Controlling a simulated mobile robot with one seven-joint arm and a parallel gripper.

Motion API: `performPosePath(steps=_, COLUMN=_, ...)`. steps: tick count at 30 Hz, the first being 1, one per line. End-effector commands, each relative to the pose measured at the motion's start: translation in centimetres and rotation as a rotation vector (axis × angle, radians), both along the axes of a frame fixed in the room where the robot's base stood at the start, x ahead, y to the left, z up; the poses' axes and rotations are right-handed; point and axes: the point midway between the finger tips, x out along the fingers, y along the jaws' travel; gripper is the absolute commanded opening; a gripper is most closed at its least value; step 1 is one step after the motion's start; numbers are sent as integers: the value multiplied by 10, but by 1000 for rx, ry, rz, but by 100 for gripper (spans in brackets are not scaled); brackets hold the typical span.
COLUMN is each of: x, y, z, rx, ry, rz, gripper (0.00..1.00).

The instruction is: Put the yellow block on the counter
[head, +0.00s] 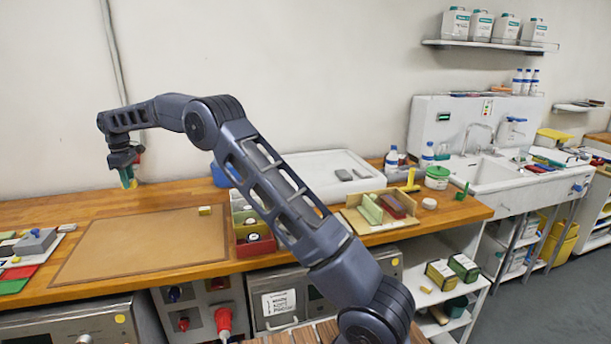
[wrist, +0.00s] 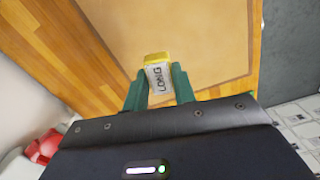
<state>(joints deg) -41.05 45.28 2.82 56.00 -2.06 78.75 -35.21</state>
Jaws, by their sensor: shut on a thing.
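My gripper (head: 128,176) hangs over the left part of the wooden counter (head: 60,212), above the far side of the tan mat. Its green fingers are shut on a yellow block (wrist: 158,58), which has a white label reading "LONG" in the wrist view. In the head view only a small yellow bit of the block (head: 132,184) shows below the fingers. The block looks held clear of the surface; the exact height is hard to tell. Another small yellow and white block (head: 204,210) lies at the right far corner of the mat.
The tan mat (head: 140,248) is otherwise bare. Red and green compartment boxes (head: 255,248) stand right of it, and a white tray (head: 335,165) lies behind my arm. Grey, red and green items (head: 36,242) lie at the left. A wooden holder (head: 375,225) stands further right.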

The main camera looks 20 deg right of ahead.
Motion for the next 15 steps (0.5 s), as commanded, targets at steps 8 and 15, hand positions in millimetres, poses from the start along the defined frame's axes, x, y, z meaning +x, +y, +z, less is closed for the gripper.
performPosePath(steps=8, x=76, y=-103, z=0, rx=-1, ry=0, rz=-114, gripper=4)
performPosePath(steps=15, x=127, y=-195, z=1, rx=0, ry=0, rz=-207, gripper=4)
